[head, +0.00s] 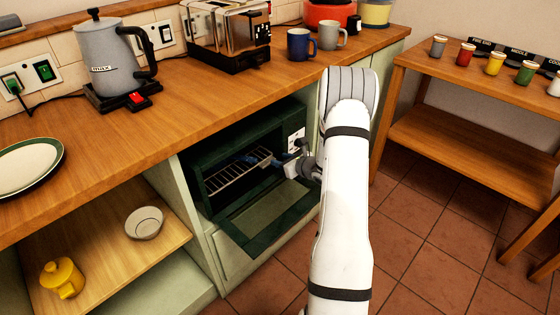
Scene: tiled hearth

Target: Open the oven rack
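The oven (205,160) is a dark green unit under the wooden counter. Its door (270,217) is folded down and open. The wire oven rack (228,182) lies inside the cavity, its bars visible on the left. My white arm comes in from the front right. My gripper (267,160) is at the oven opening, by the right part of the rack. Blue parts show around its fingertips, but they are small and dark. I cannot tell whether the fingers are open, shut or touching the rack. The right end of the rack is partly hidden by my gripper.
The oven's control panel (296,140) is close to my wrist. The counter (130,135) overhangs the oven and holds a kettle (115,55), a toaster (228,35) and mugs. A side table (460,140) stands right. Tiled floor (420,235) is clear between.

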